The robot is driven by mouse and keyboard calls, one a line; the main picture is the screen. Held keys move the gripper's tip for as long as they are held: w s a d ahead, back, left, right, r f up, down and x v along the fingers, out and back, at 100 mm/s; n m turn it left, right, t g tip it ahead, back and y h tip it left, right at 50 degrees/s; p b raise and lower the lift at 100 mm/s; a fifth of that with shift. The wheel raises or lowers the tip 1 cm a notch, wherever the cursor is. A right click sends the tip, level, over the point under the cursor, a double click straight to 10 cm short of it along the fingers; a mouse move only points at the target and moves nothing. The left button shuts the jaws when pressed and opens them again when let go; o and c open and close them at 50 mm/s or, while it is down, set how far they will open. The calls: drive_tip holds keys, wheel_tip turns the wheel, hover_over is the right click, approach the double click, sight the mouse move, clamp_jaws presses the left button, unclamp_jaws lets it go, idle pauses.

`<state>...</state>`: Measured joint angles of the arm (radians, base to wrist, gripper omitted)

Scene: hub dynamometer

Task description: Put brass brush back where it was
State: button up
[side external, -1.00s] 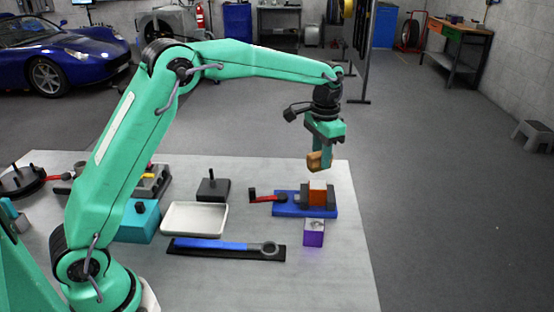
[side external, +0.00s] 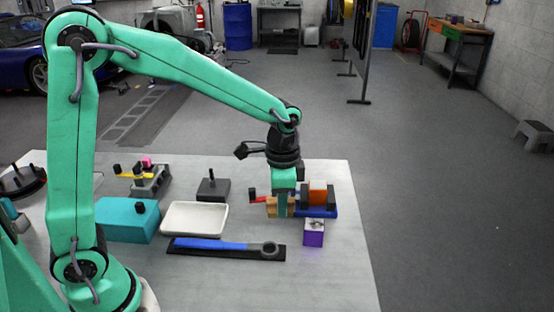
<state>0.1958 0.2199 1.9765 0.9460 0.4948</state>
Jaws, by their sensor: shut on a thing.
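My gripper (side external: 283,212) points down, low over the table at the left end of the blue vise (side external: 328,212). It is shut on a tan wooden piece (side external: 271,207), which looks like the brass brush. The fingers hide part of it, and its bristles cannot be made out. I cannot tell whether the brush touches the table. The vise has dark jaws around an orange block (side external: 318,192).
A purple box (side external: 314,237) stands in front of the vise. A red handle (side external: 257,199) lies behind the brush. A white tray (side external: 194,219), a blue-handled wrench (side external: 210,245) on a black holder, a black block (side external: 213,190) and a teal box (side external: 112,221) are to the left.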

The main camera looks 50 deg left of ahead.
drive_tip(key=s+f+m, duration=0.1)
drive_tip(key=s, duration=0.4)
drive_tip(key=w+a+f, duration=0.2)
drive_tip(key=a, duration=0.1)
drive_tip(key=w+a+f, duration=0.2)
drive_tip(key=a+f, duration=0.1)
drive_tip(key=a, duration=0.1)
drive_tip(key=w+a+f, duration=0.1)
drive_tip(key=a+f, duration=0.1)
drive_tip(key=a, duration=0.1)
drive_tip(key=shift+w+a+f, duration=0.2)
drive_tip(key=shift+w, duration=0.2)
drive_tip(key=shift+f, duration=0.1)
drive_tip(key=shift+f, duration=1.9)
drive_tip(key=shift+f, duration=0.1)
drive_tip(key=o, duration=0.9)
drive_tip(key=shift+o, duration=0.2)
